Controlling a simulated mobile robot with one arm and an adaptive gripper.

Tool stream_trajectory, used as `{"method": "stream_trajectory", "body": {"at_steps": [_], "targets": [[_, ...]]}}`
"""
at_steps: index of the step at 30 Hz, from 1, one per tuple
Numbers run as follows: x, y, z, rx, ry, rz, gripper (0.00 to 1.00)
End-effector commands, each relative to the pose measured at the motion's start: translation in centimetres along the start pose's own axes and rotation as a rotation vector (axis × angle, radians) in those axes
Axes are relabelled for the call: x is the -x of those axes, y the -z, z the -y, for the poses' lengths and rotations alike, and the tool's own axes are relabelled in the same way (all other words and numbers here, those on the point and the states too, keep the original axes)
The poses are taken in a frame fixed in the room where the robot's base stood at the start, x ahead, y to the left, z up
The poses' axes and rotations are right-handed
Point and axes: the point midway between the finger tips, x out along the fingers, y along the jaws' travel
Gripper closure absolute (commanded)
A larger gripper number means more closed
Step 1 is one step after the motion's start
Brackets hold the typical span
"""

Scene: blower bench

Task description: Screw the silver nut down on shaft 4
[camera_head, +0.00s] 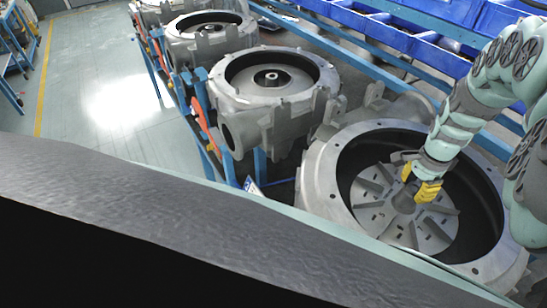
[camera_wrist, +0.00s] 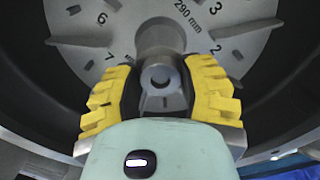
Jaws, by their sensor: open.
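The nearest blower housing (camera_head: 318,185) is a large grey ring with a vaned impeller (camera_head: 375,205) inside. The impeller's central hub (camera_head: 403,202) stands up at its middle. My gripper (camera_head: 417,181) reaches down into this housing, its yellow fingers at the hub. In the wrist view the open fingers (camera_wrist: 160,85) stand either side of a grey metal piece with a round centre (camera_wrist: 160,98), at the hub's (camera_wrist: 160,38) near end. This looks like the silver nut on the shaft, but its thread and seating cannot be made out. No shaft number 4 shows.
The housing's wall (camera_wrist: 20,85) surrounds my gripper closely. Another housing (camera_head: 240,105) with a bare central shaft (camera_head: 272,77) stands behind, and more stand farther back. Blue rails (camera_head: 400,40) run at the back right. Open floor (camera_head: 95,100) lies at the left.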

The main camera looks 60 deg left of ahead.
Motion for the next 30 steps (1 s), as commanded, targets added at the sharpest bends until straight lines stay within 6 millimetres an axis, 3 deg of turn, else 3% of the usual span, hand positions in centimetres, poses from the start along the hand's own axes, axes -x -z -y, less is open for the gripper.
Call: {"method": "stream_trajectory", "body": {"at_steps": [30], "targets": [[-0.06,0.1,-0.02,1.62,-0.001,-0.004,0.61]]}}
